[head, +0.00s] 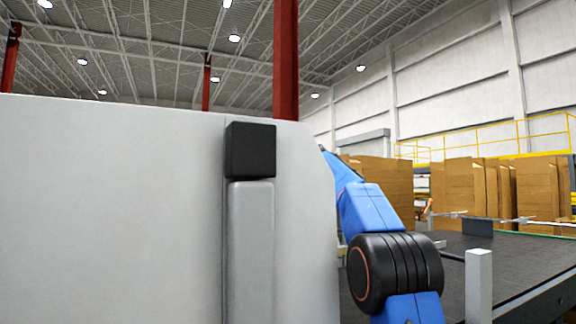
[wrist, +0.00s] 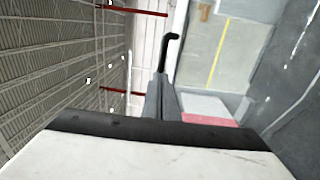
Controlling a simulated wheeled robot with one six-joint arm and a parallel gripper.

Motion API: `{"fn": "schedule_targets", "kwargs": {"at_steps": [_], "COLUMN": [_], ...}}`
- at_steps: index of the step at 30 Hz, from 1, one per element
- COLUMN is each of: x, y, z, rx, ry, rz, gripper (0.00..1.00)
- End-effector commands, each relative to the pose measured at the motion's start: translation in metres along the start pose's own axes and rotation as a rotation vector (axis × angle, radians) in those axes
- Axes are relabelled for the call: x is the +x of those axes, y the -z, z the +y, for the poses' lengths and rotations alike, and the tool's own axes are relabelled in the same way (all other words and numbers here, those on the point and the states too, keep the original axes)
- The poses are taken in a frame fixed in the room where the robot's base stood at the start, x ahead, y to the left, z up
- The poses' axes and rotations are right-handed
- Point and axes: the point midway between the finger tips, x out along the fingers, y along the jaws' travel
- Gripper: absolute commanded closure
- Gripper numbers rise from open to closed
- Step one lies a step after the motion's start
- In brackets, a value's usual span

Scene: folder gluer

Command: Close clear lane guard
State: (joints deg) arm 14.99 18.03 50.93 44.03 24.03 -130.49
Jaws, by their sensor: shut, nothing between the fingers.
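My gripper (wrist: 159,80) shows in the wrist view as dark grey fingers, shut and empty, above a pale body with a black band. A thin black bent bar (wrist: 171,52) stands just beyond the fingertips; I cannot tell whether they touch or whether it belongs to the guard. I cannot clearly make out the clear lane guard in either view. Pale streaks at the right of the wrist view may be on a see-through surface. In the head view my blue arm passes behind a large grey panel, which hides my gripper.
The grey panel (head: 110,210) fills the left of the head view, with a black block (head: 251,150) on a grey upright. At right is a dark conveyor bed (head: 525,258) with a short grey post (head: 478,285). Cardboard stacks (head: 465,190) stand behind it.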

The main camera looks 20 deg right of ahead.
Motion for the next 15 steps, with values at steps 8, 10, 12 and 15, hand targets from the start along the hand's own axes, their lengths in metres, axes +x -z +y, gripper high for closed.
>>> {"fn": "schedule_targets", "kwargs": {"at_steps": [8, 10, 12, 15], "x": [0.001, 0.004, 0.009, 0.021], "y": [0.000, 0.000, 0.000, 0.000], "z": [-0.001, -0.002, -0.005, -0.010], "rx": [0.000, 0.000, 0.000, 0.000], "ry": [0.000, 0.000, 0.001, 0.001], "rz": [0.000, 0.000, 0.000, 0.000], "gripper": [1.00, 1.00, 1.00, 1.00]}}
